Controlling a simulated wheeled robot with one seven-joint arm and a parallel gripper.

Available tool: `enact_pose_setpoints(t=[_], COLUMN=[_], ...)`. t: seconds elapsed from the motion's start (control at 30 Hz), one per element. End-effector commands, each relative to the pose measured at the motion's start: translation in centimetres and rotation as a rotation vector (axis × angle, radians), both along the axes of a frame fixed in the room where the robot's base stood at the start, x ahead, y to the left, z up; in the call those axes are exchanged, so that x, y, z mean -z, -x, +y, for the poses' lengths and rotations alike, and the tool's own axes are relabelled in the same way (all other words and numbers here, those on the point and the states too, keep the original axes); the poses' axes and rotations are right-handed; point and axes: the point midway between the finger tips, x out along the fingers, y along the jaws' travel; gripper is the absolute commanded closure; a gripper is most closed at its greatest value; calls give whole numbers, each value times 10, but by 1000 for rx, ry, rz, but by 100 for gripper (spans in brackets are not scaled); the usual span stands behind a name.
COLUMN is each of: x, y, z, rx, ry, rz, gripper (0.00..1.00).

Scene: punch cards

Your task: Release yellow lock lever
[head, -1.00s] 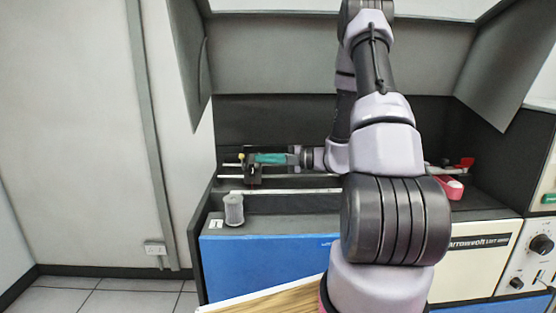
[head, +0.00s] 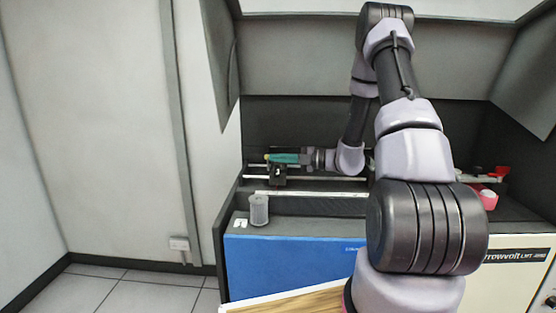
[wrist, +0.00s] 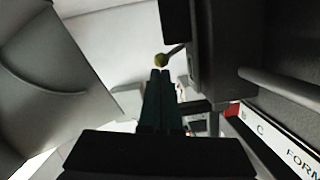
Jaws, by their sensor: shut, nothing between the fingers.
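The yellow lock lever shows as a small round yellow knob (wrist: 160,60) on a thin dark stem, which runs right to a dark block (wrist: 208,65) in the wrist view. In the head view the knob (head: 267,157) is small, at the left end of my gripper, above the black block (head: 277,176). My gripper (wrist: 160,73), with dark green fingers, is shut and empty. Its tips are just short of the knob in the wrist view; I cannot tell whether they touch it. In the head view my gripper (head: 272,158) points left.
Metal rails (head: 320,179) run along the machine's bed. Pink and red parts (head: 488,198) lie at right. A dark wall stands behind, and a grey hood overhangs the bed.

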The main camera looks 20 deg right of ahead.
Motion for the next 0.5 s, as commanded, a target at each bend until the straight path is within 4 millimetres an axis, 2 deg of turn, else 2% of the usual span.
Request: enact_pose_setpoints(t=[0.5], x=[-4], y=[-6], z=[-2], rx=[-1], ry=[-26], rz=[83], gripper=[100])
